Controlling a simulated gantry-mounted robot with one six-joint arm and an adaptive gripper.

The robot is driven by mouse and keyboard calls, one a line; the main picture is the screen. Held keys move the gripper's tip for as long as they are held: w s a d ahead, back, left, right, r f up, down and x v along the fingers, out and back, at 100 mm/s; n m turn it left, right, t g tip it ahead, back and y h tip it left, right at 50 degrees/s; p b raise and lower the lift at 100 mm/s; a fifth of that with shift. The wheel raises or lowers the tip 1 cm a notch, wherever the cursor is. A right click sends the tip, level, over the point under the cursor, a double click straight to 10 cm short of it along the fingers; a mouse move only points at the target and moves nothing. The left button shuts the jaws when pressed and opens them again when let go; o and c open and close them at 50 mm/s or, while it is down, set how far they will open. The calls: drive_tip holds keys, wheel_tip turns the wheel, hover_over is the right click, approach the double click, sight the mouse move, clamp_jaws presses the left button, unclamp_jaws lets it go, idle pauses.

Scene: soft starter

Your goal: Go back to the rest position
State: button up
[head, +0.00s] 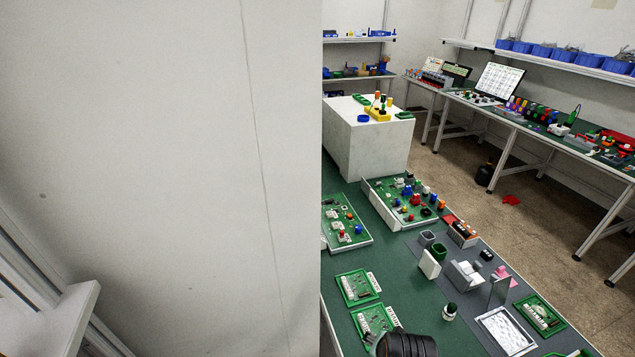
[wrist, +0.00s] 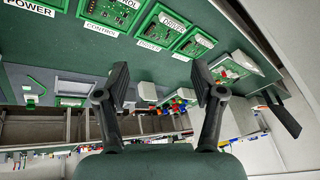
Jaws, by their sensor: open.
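My gripper (wrist: 159,82) shows in the wrist view with its two dark fingers spread wide apart. No object is between the fingers. Behind them the wrist view shows the green workbench top (wrist: 60,55), which appears upside down. Several green boards with POWER and CONTROL labels lie along it, one of them a control board (wrist: 111,14). In the head view a black ribbed part (head: 405,344) stands at the bottom edge, and I cannot tell whether it is mine. The gripper fingers do not show there.
A large pale panel (head: 160,150) fills the left half of the head view. A white block (head: 365,150) stands at the back of the bench. A component tray (head: 385,210) and small fixtures crowd the bench. A side bench (head: 530,130) runs along the right wall, with open floor (head: 480,200) between.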

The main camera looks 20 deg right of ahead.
drive_tip(key=s+a+r+n+t+y+b, duration=0.1)
drive_tip(key=a+r+n+t+b, duration=0.2)
drive_tip(key=a, duration=0.5)
drive_tip(key=a+r+n+t+y+b, duration=0.15)
drive_tip(key=a+n, duration=0.25)
drive_tip(key=a, duration=0.5)
drive_tip(key=s+a+r+n+t+b, duration=0.1)
drive_tip(key=a+r+n+t, duration=0.3)
drive_tip(key=a, duration=0.4)
wheel_tip(320, 180, up, 21)
drive_tip(key=p, duration=2)
drive_tip(key=shift+a+p, duration=0.25)
drive_tip(key=shift+p, duration=0.15)
drive_tip(key=shift+o, duration=0.4)
drive_tip(key=shift+f, duration=0.1)
drive_tip(key=shift+d, duration=0.1)
